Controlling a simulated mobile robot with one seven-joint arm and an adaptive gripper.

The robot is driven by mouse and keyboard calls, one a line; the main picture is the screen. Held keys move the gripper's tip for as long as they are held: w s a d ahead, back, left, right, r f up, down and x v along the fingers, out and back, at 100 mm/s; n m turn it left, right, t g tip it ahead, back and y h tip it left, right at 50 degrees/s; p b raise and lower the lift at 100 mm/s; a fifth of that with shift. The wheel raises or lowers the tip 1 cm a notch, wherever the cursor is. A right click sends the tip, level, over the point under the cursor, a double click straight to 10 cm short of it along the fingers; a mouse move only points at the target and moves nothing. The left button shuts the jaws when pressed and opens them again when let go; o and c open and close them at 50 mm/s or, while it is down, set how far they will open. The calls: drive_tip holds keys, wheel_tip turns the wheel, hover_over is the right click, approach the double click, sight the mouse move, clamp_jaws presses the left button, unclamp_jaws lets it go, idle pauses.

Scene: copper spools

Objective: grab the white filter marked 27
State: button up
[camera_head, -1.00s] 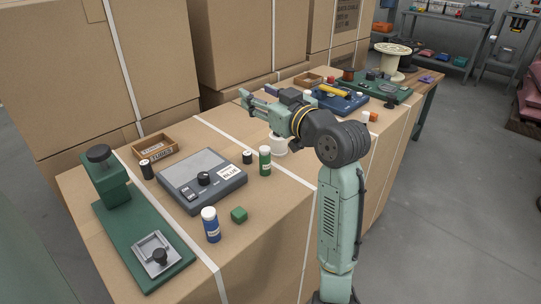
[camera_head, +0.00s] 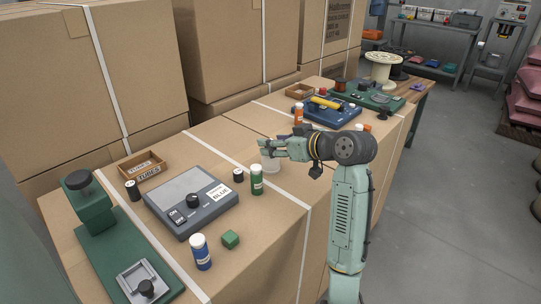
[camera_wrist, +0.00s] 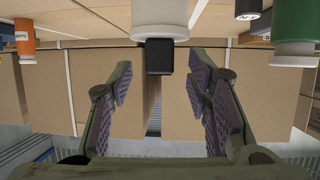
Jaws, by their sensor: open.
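The white filter (camera_head: 270,163) is a pale, short cylinder standing on the cardboard-box surface, just beside my fingertips in the head view. In the wrist view, where things hang upside down, the white filter (camera_wrist: 160,18) is at the top centre, cut off by the edge. No number is readable on it. My gripper (camera_head: 264,148) is at the filter's upper part in the head view. In the wrist view my gripper (camera_wrist: 160,72) has its fingers wide apart with nothing between them. The filter lines up with the gap, beyond the fingertips.
A green bottle (camera_head: 257,181) and a small black cylinder (camera_head: 238,175) stand close left of the filter. An orange bottle (camera_head: 298,114) stands behind. A blue device (camera_head: 331,112) lies beyond my arm.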

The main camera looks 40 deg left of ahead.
drive_tip(key=shift+x, duration=1.2)
clamp_jaws()
